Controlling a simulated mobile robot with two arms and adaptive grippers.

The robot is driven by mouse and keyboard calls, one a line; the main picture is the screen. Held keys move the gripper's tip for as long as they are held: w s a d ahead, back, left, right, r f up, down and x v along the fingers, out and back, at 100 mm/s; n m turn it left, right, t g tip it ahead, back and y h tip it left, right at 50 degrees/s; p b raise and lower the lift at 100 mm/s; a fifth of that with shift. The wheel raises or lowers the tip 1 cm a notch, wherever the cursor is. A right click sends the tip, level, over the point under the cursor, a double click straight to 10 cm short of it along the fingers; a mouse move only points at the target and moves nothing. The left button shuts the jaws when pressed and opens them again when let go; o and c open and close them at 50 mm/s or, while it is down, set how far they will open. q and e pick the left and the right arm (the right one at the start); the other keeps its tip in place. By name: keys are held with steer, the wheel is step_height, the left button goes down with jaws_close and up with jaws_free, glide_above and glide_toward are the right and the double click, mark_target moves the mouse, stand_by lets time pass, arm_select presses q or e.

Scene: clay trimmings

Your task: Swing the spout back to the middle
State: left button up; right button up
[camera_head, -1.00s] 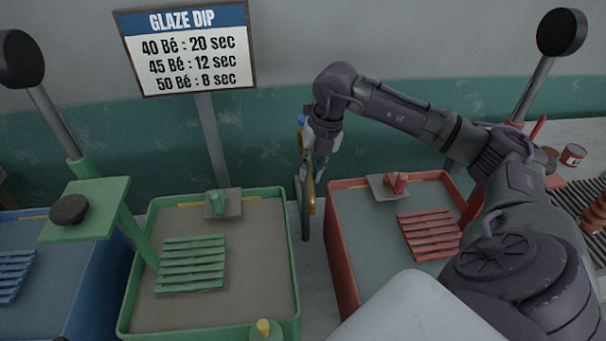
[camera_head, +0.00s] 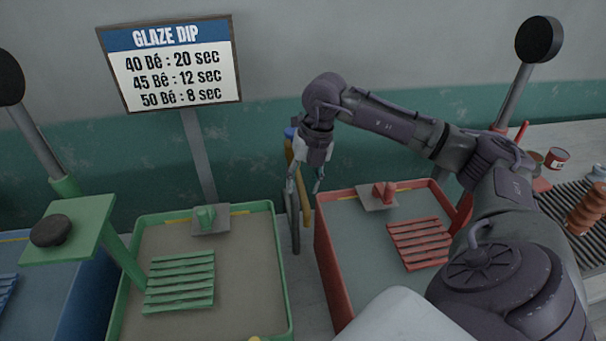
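Between the green tub and the red tub stands a narrow upright fixture with a blue top (camera_head: 290,133), an ochre bar (camera_head: 303,180) and a dark grey upright part (camera_head: 295,235). I cannot tell which of its parts is the spout. My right gripper (camera_head: 306,186) reaches down over this fixture from the right. Its slim fingers look spread, one on the left by the grey part and one on the right past the ochre bar. The fingers partly cover the fixture, and contact cannot be made out. My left gripper is not in view.
The green tub (camera_head: 283,275) and red tub (camera_head: 329,270) flank the fixture, each with a slatted rack. A blue tub (camera_head: 85,290) is at the left. A glaze sign (camera_head: 175,65) stands behind. Cans (camera_head: 557,158) stand at the right. My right arm crosses above the red tub.

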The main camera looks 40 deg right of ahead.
step_height(320, 180, up, 12)
steer(key=s+d, duration=0.1)
steer(key=d, duration=0.1)
stand_by(0.4)
steer(key=shift+s+f, duration=0.15)
stand_by(0.4)
